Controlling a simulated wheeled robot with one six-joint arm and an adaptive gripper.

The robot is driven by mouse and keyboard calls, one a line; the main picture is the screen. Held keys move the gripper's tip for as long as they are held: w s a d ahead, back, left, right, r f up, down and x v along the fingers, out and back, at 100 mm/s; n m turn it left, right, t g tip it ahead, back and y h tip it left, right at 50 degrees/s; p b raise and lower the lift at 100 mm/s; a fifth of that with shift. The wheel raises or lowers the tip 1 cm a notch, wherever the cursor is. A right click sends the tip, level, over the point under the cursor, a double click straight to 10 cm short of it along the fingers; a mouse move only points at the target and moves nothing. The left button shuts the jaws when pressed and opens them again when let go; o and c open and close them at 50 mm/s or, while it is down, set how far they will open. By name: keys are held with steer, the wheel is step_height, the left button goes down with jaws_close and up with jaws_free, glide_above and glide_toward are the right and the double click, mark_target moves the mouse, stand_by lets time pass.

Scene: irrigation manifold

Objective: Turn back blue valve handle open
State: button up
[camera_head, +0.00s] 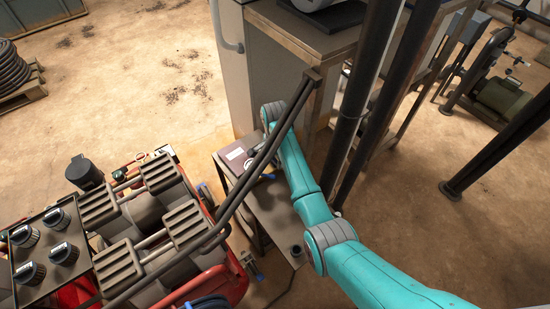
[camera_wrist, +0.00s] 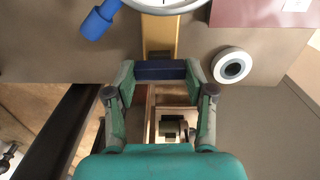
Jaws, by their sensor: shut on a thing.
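In the wrist view, my gripper (camera_wrist: 160,75) has its two fingers on either side of a dark blue bar, the blue valve handle (camera_wrist: 160,70). The fingertips touch its ends and the bar lies level across the picture. A yellow strip (camera_wrist: 160,36) runs behind and above it. In the head view, my teal arm reaches to the manifold bench (camera_head: 272,205); my fingers and the held handle cannot be made out clearly there.
A white-rimmed round fitting (camera_wrist: 232,66) sits right of my fingers. A dark red panel (camera_wrist: 262,13) is at the top right. In the head view, dark posts (camera_head: 365,90) stand close right of my arm, and a red-framed machine (camera_head: 150,225) is at the left.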

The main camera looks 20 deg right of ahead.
mark_target(275, 160)
steer(key=n, duration=0.3)
steer(key=shift+n, duration=0.4)
steer(key=n, duration=0.4)
steer(key=shift+n, duration=0.3)
steer(key=n, duration=0.4)
steer(key=shift+n, duration=2.5)
steer(key=o, duration=1.2)
steer(key=shift+c, duration=0.2)
steer(key=shift+r, duration=0.1)
step_height(275, 160, up, 12)
